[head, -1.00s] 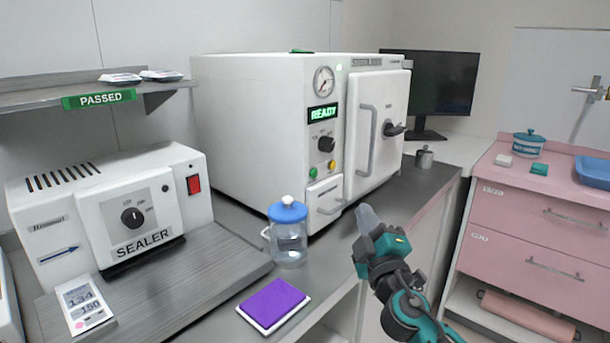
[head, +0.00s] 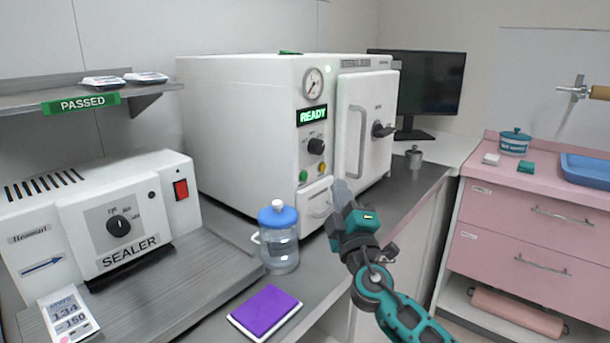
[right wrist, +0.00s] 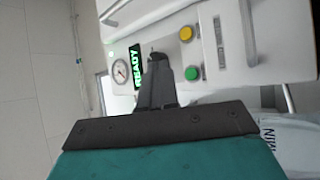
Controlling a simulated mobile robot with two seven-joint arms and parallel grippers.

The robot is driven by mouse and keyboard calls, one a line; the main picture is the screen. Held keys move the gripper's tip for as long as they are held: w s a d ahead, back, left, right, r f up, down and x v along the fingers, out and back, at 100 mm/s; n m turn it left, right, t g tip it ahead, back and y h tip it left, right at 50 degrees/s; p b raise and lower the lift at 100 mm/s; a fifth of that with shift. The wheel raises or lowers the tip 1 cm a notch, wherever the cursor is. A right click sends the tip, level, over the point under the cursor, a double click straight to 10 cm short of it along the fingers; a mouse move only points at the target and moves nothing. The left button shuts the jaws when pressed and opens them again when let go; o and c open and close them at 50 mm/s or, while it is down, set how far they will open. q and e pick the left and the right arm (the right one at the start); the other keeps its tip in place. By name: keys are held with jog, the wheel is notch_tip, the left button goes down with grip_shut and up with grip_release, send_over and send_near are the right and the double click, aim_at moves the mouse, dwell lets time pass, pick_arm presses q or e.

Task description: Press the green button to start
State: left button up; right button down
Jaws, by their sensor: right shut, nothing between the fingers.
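The white sterilizer (head: 250,125) stands on the counter with its door closed and a lit READY display (head: 312,115). Its green button (head: 303,176) is on the front panel below the dark knob, left of a yellow button (head: 321,168). In the right wrist view the green button (right wrist: 193,73) shows just beside the fingers, with the yellow button (right wrist: 186,34) further off. My right gripper (head: 341,190) is shut and empty, in front of the sterilizer and to the right of the green button in the head view, apart from it. My left gripper is not in view.
A blue-lidded water jug (head: 278,240) stands on the counter in front of the sterilizer, left of my right gripper. A purple pad (head: 266,311) lies nearer. The sealer (head: 120,220) is at left. A pink drawer cabinet (head: 545,215) stands at right.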

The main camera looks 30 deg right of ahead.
aim_at(304, 176)
jog(key=w, duration=0.1)
jog(key=w+a, duration=0.1)
jog(key=w, duration=0.1)
jog(key=w+a+b, duration=0.1)
jog(key=shift+w, duration=0.35)
dwell(0.5)
dwell(1.3)
jog(key=shift+w+a+b, duration=0.15)
jog(key=shift+w+b, duration=0.25)
jog(key=shift+b, duration=0.05)
